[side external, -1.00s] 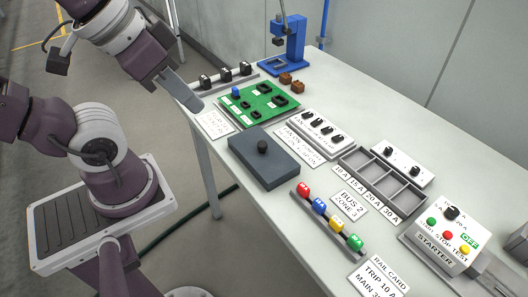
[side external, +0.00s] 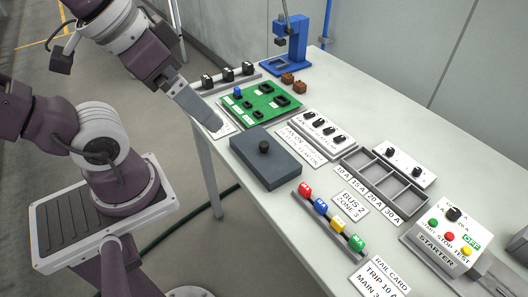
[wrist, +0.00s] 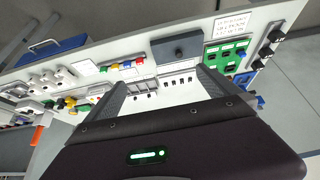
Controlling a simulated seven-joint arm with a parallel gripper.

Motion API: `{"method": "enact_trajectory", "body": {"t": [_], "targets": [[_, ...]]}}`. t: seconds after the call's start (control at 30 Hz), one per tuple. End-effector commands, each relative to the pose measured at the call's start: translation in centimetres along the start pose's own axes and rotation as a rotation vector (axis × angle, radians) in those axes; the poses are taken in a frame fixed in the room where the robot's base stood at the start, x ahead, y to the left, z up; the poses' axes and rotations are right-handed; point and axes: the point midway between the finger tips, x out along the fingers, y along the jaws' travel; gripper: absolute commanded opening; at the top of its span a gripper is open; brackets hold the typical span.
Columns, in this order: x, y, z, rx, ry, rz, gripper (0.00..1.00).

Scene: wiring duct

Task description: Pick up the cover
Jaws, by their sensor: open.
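The cover looks to be the dark grey flat box lid (side external: 268,160) with a round black knob (side external: 264,147) on top, lying near the table's front edge. In the wrist view the cover (wrist: 172,48) shows beyond the fingers, small, with its knob towards the camera. My gripper (side external: 214,124) is above the table's front left edge, left of and apart from the cover. In the wrist view my gripper (wrist: 160,88) has its two fingers spread wide, with nothing held between them.
A green circuit board (side external: 258,102) lies behind the cover. A switch strip (side external: 318,132) and an empty grey sorting tray (side external: 386,180) stand to its right. A rail with coloured blocks (side external: 328,222) lies in front right. A blue press (side external: 290,45) stands at the back.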

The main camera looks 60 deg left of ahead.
Motion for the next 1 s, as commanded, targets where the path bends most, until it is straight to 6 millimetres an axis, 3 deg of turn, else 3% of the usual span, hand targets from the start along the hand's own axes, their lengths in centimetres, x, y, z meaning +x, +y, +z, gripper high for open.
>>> {"method": "enact_trajectory", "body": {"t": [0.17,0.27,0.4,0.5,0.6,0.77,1.0], "targets": [[2.4,0.3,-2.7,-0.225,-0.122,0.044,1.00],[6.4,-0.2,-5.7,-0.528,-0.256,0.064,1.00],[14.3,-3.0,-8.4,-1.002,-0.429,0.017,1.00],[20.0,-5.6,-8.2,-1.291,-0.518,-0.058,1.00],[23.9,-7.6,-7.2,-1.485,-0.569,-0.130,1.00],[26.6,-8.7,-6.1,-1.598,-0.595,-0.179,1.00],[29.9,-7.7,-4.4,-1.597,-0.601,-0.180,1.00]]}}
